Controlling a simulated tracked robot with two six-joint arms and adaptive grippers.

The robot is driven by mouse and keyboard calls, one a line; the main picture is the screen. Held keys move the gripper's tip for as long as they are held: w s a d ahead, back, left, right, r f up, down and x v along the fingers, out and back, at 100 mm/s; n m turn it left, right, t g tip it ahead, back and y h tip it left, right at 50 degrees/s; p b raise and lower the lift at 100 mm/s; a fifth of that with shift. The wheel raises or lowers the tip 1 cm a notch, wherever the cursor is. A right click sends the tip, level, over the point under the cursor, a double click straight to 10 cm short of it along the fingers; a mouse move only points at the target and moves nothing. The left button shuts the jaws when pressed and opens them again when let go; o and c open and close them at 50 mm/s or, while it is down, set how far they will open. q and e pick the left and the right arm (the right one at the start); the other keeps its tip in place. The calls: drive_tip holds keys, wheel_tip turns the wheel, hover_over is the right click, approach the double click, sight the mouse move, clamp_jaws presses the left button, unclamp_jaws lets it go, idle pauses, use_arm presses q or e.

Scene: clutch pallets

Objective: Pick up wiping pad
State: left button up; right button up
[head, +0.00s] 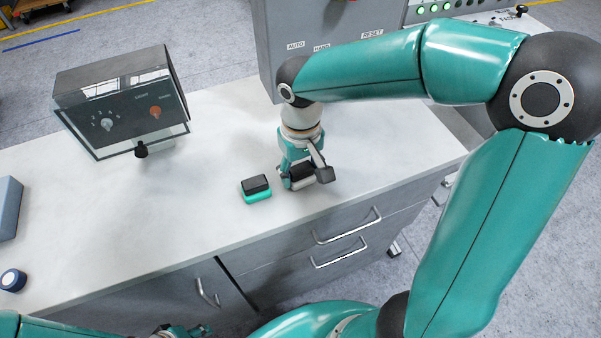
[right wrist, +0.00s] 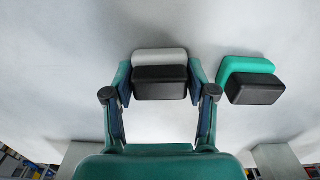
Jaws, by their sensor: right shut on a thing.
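Two wiping pads with black grips are on the white worktop. One has a white base; this white pad (right wrist: 160,56) sits between the fingers of my right gripper (head: 304,179), which is shut on its sides. In the right wrist view both fingers of the right gripper (right wrist: 160,84) press against its ends. In the head view the fingers hide much of it, and it appears at worktop level. The teal pad (head: 256,190) lies just left of the gripper, apart from it; it also shows in the right wrist view (right wrist: 247,67). My left gripper (head: 184,331) is partly cut off at the bottom edge.
The worktop (head: 150,220) has free room left of the pads. A control box (head: 122,105) with knobs stands at the back left. A blue block (head: 9,207) and a round dark-blue item (head: 13,280) are at the left edge. A grey cabinet (head: 270,40) rises behind the gripper.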

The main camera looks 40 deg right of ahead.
sight(301, 167)
drive_tip(key=shift+r, duration=0.1)
wheel_tip(301, 167, up, 20)
drive_tip(key=p, duration=0.2)
idle(0.4)
drive_tip(key=o, duration=0.7)
drive_tip(key=c, duration=0.4)
drive_tip(key=shift+c, duration=0.2)
